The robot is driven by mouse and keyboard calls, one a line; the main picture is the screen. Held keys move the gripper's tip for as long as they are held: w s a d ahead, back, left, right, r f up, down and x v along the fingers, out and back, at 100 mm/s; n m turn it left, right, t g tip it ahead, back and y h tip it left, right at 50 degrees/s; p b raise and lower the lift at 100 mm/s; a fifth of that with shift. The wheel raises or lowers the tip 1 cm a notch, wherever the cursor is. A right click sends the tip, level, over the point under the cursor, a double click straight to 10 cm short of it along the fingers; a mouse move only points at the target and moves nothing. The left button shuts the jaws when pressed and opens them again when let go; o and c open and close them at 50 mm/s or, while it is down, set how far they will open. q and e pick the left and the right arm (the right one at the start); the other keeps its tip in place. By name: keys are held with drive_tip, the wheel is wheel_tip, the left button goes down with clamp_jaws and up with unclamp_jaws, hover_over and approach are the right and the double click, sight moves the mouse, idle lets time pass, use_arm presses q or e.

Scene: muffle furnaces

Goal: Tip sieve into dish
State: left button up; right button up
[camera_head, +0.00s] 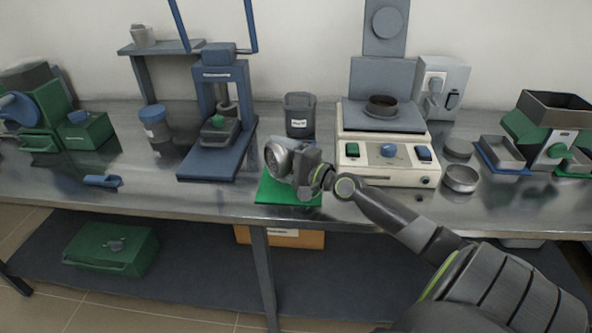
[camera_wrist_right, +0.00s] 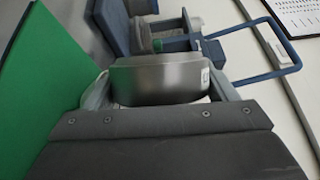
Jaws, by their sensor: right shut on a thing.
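My right gripper (camera_head: 298,163) is shut on a round metal sieve (camera_head: 277,158) above a green mat (camera_head: 268,190) at the bench's front edge. The sieve is tipped on its side, its round face turned left. In the right wrist view its smooth metal wall (camera_wrist_right: 158,80) sits between the two fingers. A shallow round metal dish (camera_head: 460,179) stands right of the cream hotplate unit. A dark round dish (camera_head: 382,107) stands on that unit's plate. I cannot tell whether anything is in the sieve or lies beneath it. My left gripper is out of view.
The cream hotplate unit (camera_head: 388,172) stands close right of my gripper, with a dark grey container (camera_head: 299,115) behind it. A blue press (camera_head: 215,125) stands to the left. A flat grey disc (camera_head: 458,148) lies behind the metal dish.

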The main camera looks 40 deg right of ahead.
drive_tip(key=shift+a+f+p, duration=0.1)
drive_tip(key=shift+f+p, duration=0.25)
drive_tip(key=shift+p, duration=0.15)
drive_tip(key=shift+a+r+n+g+p, duration=0.2)
drive_tip(key=shift+a+n+g+p, duration=0.1)
drive_tip(key=shift+n+p, duration=0.3)
drive_tip(key=shift+w+a+r+n+p, duration=0.25)
drive_tip(key=shift+a+n+p, duration=0.25)
drive_tip(key=shift+p, duration=0.35)
drive_tip(key=shift+s+d+r+n+g+h+p, duration=0.1)
drive_tip(key=shift+s+d+n+g+h+p, duration=0.4)
drive_tip(key=shift+p, duration=0.55)
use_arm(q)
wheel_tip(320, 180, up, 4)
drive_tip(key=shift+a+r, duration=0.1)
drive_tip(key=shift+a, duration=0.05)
use_arm(e)
drive_tip(key=shift+w+a, duration=0.3)
